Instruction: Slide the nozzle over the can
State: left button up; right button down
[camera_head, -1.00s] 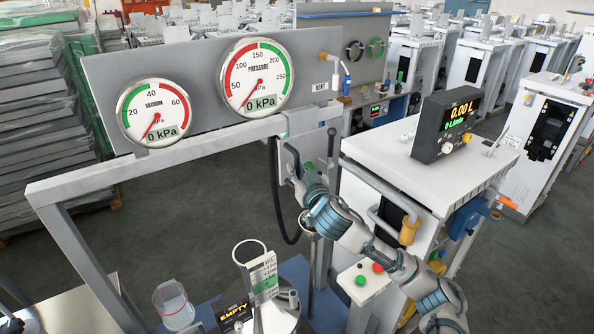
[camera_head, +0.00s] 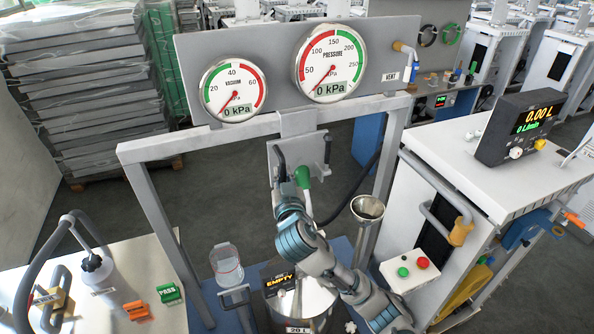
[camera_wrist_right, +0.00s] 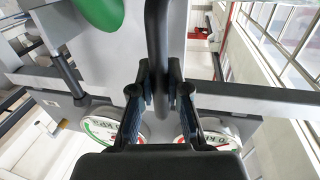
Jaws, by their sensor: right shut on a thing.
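The nozzle carriage is a grey plate (camera_head: 297,152) hanging from the frame's crossbar, with a dark handle on each side. A green nozzle part (camera_head: 302,176) with a pale spout is on its front; green also shows in the wrist view (camera_wrist_right: 98,12). My right gripper (camera_head: 282,186) is at the left handle. In the wrist view, its fingers (camera_wrist_right: 160,98) are shut around the dark handle bar (camera_wrist_right: 157,40). The metal can (camera_head: 316,304), marked 20 L, stands below, partly hidden by my right arm. The spout's lower end is hard to make out. My left gripper is out of view.
Vacuum (camera_head: 233,90) and pressure (camera_head: 329,63) gauges read 0 kPa. A funnel (camera_head: 367,208) stands right of my arm, near a button box (camera_head: 412,266). A clear jug (camera_head: 226,264) is left of the can. A table (camera_head: 112,262) at left holds a bottle and tags.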

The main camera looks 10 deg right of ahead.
jog(key=shift+s+a+r, duration=0.1)
jog(key=shift+s+a, duration=0.05)
jog(key=shift+a, duration=0.75)
jog(key=shift+s+a, duration=0.15)
jog(key=shift+a, duration=0.75)
jog(key=c, duration=1.2)
grip_release()
jog(key=shift+o, duration=0.3)
jog(key=shift+w+d, duration=0.1)
jog(key=shift+d, duration=0.8)
jog(key=shift+a, duration=0.35)
jog(key=s, duration=1.2)
jog(key=shift+d, duration=0.15)
jog(key=shift+a, duration=0.35)
